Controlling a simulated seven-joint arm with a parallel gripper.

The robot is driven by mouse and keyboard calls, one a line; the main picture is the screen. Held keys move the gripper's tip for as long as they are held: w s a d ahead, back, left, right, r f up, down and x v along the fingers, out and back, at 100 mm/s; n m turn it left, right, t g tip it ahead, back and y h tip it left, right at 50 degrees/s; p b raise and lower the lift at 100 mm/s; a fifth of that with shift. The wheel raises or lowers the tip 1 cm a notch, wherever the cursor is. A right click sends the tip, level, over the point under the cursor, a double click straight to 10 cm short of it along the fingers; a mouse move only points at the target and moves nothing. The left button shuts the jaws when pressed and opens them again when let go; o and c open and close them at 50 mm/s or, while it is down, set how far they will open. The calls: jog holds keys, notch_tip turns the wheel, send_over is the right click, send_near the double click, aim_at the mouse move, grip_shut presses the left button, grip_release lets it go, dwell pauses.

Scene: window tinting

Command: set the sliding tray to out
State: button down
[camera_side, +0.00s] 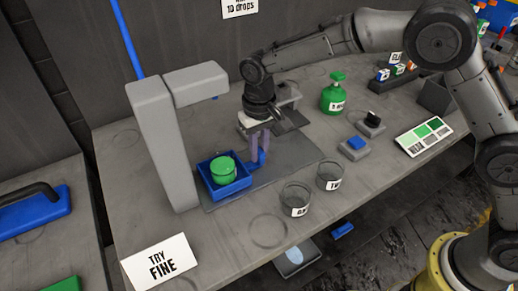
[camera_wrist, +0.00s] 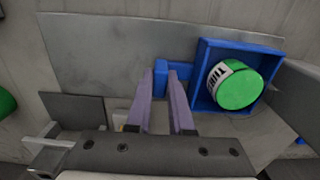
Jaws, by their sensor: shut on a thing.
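The blue sliding tray (camera_side: 228,191) sits at the left end of a grey metal plate, beside the grey column. A green tub (camera_side: 223,171) with a white label stands in it; the tub also shows in the wrist view (camera_wrist: 240,88). The blue handle (camera_side: 262,157) sticks out of the tray's side towards my gripper. My gripper (camera_side: 258,160) points down and is shut on this handle. In the wrist view, the fingers (camera_wrist: 160,80) straddle the blue handle bar, and the tray (camera_wrist: 236,45) lies to their right. The fingers hide part of the handle.
Two clear cups (camera_side: 295,199) stand right of the plate, near the front edge. A green bottle (camera_side: 333,97) and small button boxes (camera_side: 354,147) are farther right. The plate right of my gripper is mostly bare.

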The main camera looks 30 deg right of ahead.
jog(key=d, duration=1.3)
jog(key=shift+d, duration=0.1)
jog(key=c, duration=0.8)
grip_release()
jog(key=shift+r, duration=0.55)
notch_tip(320, 180, up, 13)
